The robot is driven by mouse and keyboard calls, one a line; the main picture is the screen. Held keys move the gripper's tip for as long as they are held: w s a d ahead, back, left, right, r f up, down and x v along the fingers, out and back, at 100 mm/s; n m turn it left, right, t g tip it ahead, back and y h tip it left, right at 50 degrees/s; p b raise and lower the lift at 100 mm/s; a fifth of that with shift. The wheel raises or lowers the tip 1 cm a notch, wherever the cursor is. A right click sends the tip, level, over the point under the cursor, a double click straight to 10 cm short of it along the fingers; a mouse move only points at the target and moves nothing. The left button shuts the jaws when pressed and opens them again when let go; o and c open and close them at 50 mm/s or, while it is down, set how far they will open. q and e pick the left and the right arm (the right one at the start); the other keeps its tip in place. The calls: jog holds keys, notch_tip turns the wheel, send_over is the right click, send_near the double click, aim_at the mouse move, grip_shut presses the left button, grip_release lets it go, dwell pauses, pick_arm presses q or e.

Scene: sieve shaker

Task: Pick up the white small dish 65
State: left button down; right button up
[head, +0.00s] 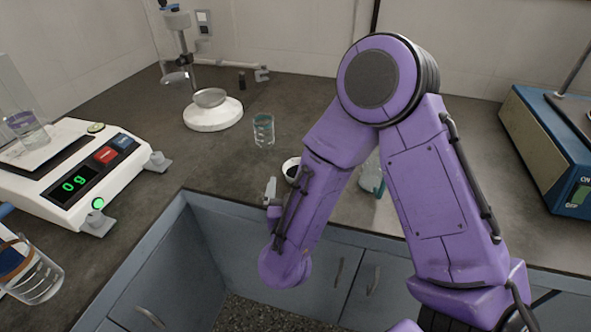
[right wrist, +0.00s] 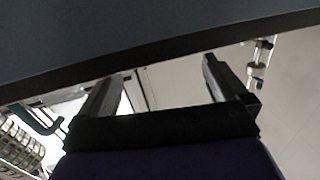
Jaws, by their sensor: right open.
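A small white dish (head: 291,169) with dark contents stands on the dark counter near its front edge, in the middle of the head view. My right forearm hides part of it. My right gripper (head: 271,189) is just left of the dish and nearer the counter edge, mostly hidden behind my arm. In the right wrist view my right gripper (right wrist: 160,70) has its two fingers apart with nothing between them. The dish does not show in that view. My left gripper is not in view.
A glass beaker (head: 263,130) stands behind the dish. A white-based stand (head: 213,113) is farther back. A scale with a green display (head: 75,180) is at left, a blue device (head: 550,140) at right.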

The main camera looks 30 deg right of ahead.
aim_at(300, 159)
jog(key=x, duration=0.6)
jog(key=shift+d+f+p, duration=0.15)
jog(key=shift+d+p, duration=0.15)
jog(key=shift+p, duration=0.05)
jog(key=shift+a, duration=0.1)
jog(key=c, duration=0.8)
jog(key=shift+c, duration=0.2)
